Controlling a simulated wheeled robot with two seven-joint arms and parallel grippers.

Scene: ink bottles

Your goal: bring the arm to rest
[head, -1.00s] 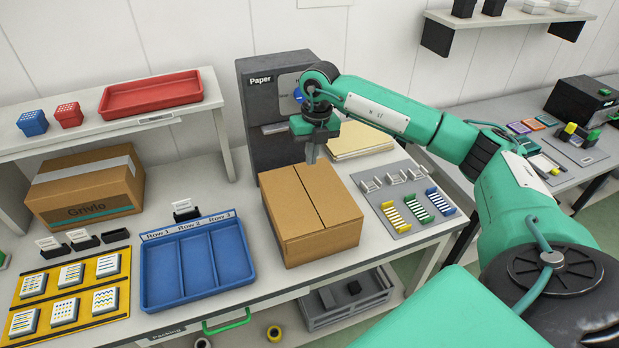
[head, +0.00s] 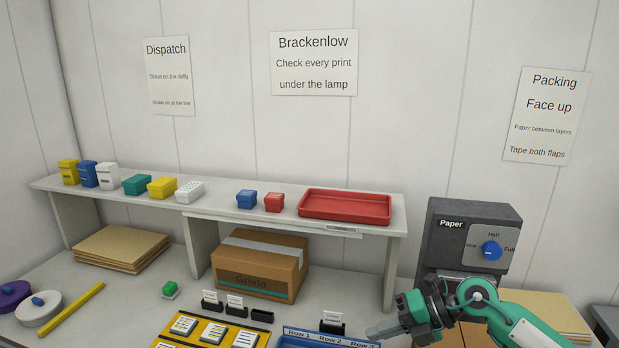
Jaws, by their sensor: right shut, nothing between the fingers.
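My right arm (head: 515,318) comes in at the lower right of the head view. My right gripper (head: 372,332) is shut and empty, its fingers pointing left over the right end of the blue row tray (head: 290,332). The gripper is in front of the paper machine (head: 450,235) and partly hides the cardboard box on the bench behind and below it. I do not see my left gripper.
A shelf (head: 250,215) carries a red tray (head: 345,206) and small coloured boxes. A Grivio carton (head: 258,265) stands under it. A yellow tray (head: 205,330) with printed blocks lies in front. Bare bench shows around the green stamp (head: 169,289).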

